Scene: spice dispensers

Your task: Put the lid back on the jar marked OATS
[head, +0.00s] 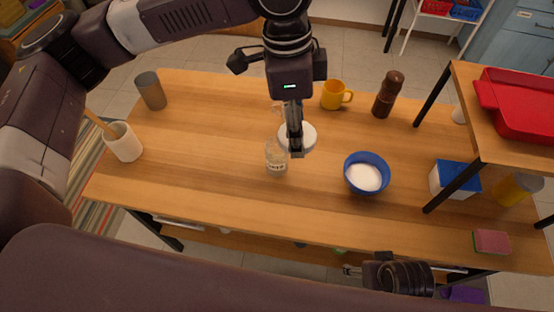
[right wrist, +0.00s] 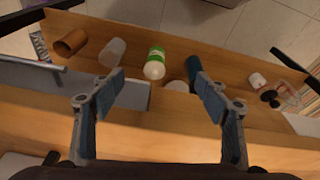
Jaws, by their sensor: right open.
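A clear glass jar (head: 275,160) stands upright near the middle of the table, with a pale label low on its side; the lettering is too small to read. A white round lid (head: 309,134) shows just right of and behind the jar. My left gripper (head: 295,150) points down over the lid, its fingers covering part of it. I cannot tell whether they grip it or how high it is. My right gripper (head: 349,270) is below the front table edge; in the right wrist view (right wrist: 158,84) it is open, with nothing between its fingers.
A blue bowl of white contents (head: 367,174), yellow mug (head: 331,95) and brown mill (head: 388,94) stand right and behind. A grey cup (head: 151,91) and utensil crock (head: 123,142) stand left. A raised shelf bears a red tray (head: 520,105). The front-left tabletop is clear.

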